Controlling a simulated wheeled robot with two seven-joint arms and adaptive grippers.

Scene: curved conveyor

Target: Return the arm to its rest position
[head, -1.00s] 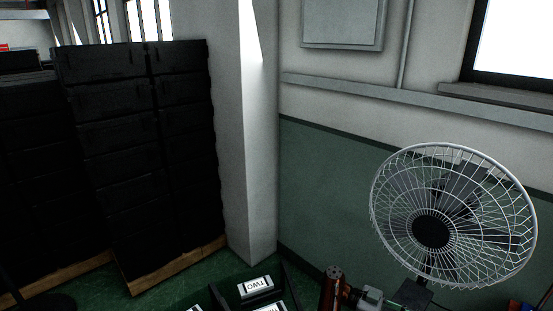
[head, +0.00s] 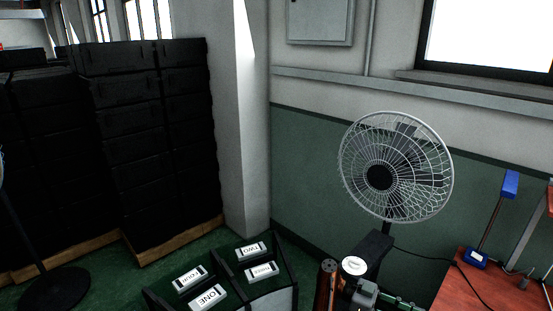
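Neither of my grippers and no clear part of my arms shows in the head view, so their pose and what they hold are hidden. A dark divided bin (head: 272,296) stands at the bottom middle. Its compartments bear white labels: TWO (head: 251,252), THREE (head: 262,272), FOUR (head: 190,279) and ONE (head: 208,297). The bin's lower part is cut off by the picture edge.
A caged fan (head: 397,167) stands right of centre, near the green-and-white wall. A dark red cylinder (head: 326,287) and grey machine parts (head: 364,293) are below it. A red table (head: 470,287) with a blue-topped stand is at right. Black crate stacks (head: 150,150) fill the left.

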